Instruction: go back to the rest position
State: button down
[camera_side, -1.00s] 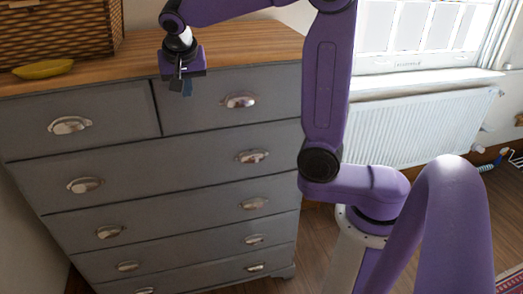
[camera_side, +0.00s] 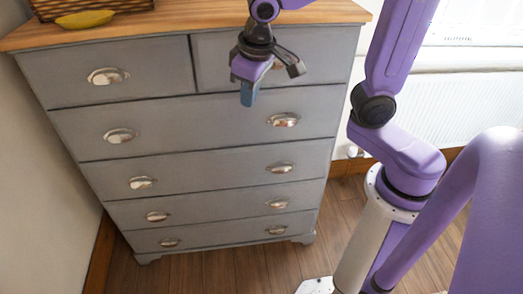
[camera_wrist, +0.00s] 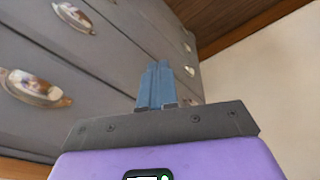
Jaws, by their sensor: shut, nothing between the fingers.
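My gripper (camera_side: 247,95) hangs in front of the upper right drawer of a grey chest of drawers (camera_side: 205,130) in the side view. Its blue fingers point down and are together, with nothing between them. In the wrist view the shut fingers of my gripper (camera_wrist: 156,85) show at the middle, with the drawer fronts behind and to the left. The handle of the upper right drawer is mostly hidden behind my gripper.
A yellow dish (camera_side: 85,19) and a wicker basket (camera_side: 75,6) stand on the wooden top (camera_side: 190,16) at the left. A white radiator (camera_side: 470,105) is on the right wall. Bare wooden floor (camera_side: 240,268) lies in front of the chest.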

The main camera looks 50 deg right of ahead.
jog(key=s+d+f+n+g, duration=0.1)
jog(key=s+f+n, duration=0.1)
jog(key=s+n, duration=0.3)
jog(key=s+d+f+n+g+y, duration=0.1)
jog(key=s+n, duration=0.4)
jog(key=s, duration=0.8)
jog(key=shift+s+d+f+g, duration=0.3)
jog(key=shift+s+d+f, duration=0.15)
jog(key=shift+f, duration=0.45)
